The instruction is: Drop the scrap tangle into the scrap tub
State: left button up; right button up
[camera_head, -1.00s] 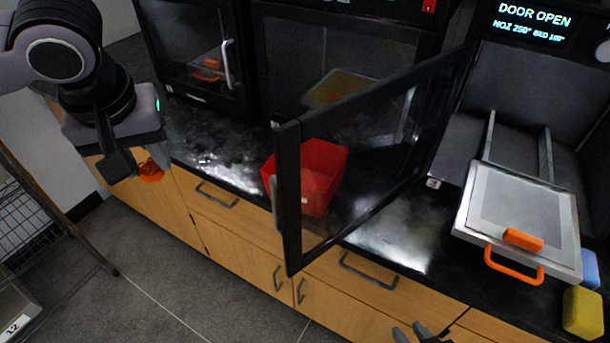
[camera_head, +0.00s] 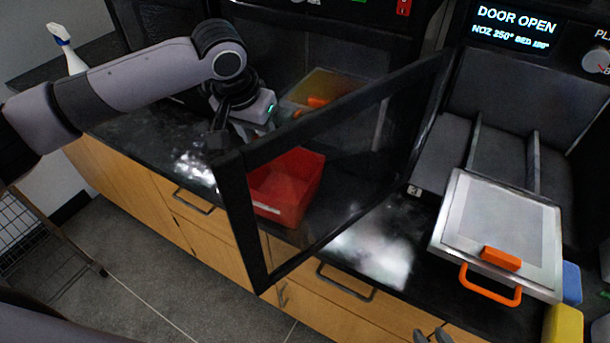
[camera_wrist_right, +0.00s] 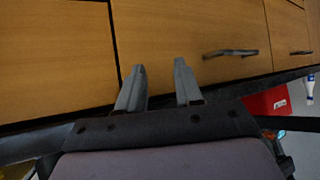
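The red scrap tub (camera_head: 290,185) stands on the dark counter, partly behind the open glass door; it also shows in the right wrist view (camera_wrist_right: 268,100). My left gripper (camera_head: 222,142) is above the counter left of the tub, close to the door's upper corner. Its fingertips are dark and partly hidden by the door frame, so its opening is unclear. The orange scrap tangle is not clearly visible at it. A small orange patch beside the tub in the right wrist view is too small to identify. My right gripper (camera_wrist_right: 159,85) is open and empty before the wooden drawer fronts.
The open glass door (camera_head: 240,215) juts over the counter edge. A metal plate with an orange handle (camera_head: 490,283) lies at right, near a yellow block (camera_head: 563,324) and a blue block (camera_head: 571,283). A spray bottle (camera_head: 68,52) stands far left.

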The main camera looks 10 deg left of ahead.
pick_arm(q)
jog(key=shift+w+d+f+m, duration=0.3)
jog(key=shift+w+d+f, duration=0.25)
jog(key=shift+w, duration=0.05)
jog(key=shift+f, duration=0.15)
notch_tip(320, 180, down, 6)
jog(key=b, duration=0.8)
jog(key=shift+b, duration=0.4)
jog(key=shift+s+r, duration=0.1)
jog(key=shift+r, duration=0.1)
jog(key=o, duration=1.1)
jog(key=shift+r, duration=0.1)
